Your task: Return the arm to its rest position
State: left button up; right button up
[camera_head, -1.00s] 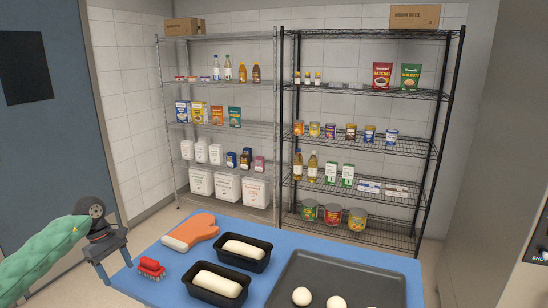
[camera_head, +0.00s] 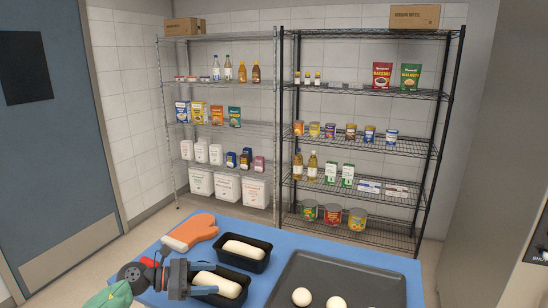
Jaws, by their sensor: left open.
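My left gripper (camera_head: 205,278) is at the lower left in the head view, with its green-sleeved arm coming in from the bottom left corner. Its dark fingers are spread open and point right. They overlap the left edge of the nearer black loaf tin (camera_head: 239,299) in the picture; I cannot tell whether they touch it. A red brush (camera_head: 148,262) is mostly hidden behind the gripper. My right gripper is not in view.
The blue table (camera_head: 272,236) also holds an orange oven mitt (camera_head: 190,232), a farther loaf tin (camera_head: 262,263) with dough, and a dark baking tray (camera_head: 350,272) with dough balls. Stocked wire shelves (camera_head: 366,140) stand behind. A blue door (camera_head: 50,150) is at the left.

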pick_arm(q)
jog(key=s+d+r+n+t+h, duration=0.1)
jog(key=d+r+n+t+h, duration=0.15)
jog(key=n+t, duration=0.55)
jog(key=s+a+f+n+t+y, duration=0.1)
jog(key=s+a+f+n+y, duration=0.4)
jog(key=n, duration=0.6)
jog(key=s+a+f+n+y, duration=0.1)
jog(key=s+f+n+y, duration=0.25)
jog(key=n+y, duration=0.55)
jog(key=s+a+f+n+t+y, duration=0.1)
jog(key=s+a+f+n+y, duration=0.3)
jog(key=n, duration=0.9)
jog(key=s+d+f+n+g, duration=0.2)
jog(key=s+f+n+g, duration=0.25)
jog(key=s, duration=0.75)
jog(key=s+d+f+n+g, duration=0.35)
jog(key=s+f+g, duration=0.25)
jog(key=s, duration=0.5)
jog(key=s+d+f+g, duration=0.1)
jog(key=s+f, duration=0.1)
jog(key=f, duration=1.8)
jog(key=s+d+f+g+h, duration=0.1)
jog(key=s+f, duration=0.2)
jog(key=f, duration=1.8)
jog(key=shift+d, duration=0.3)
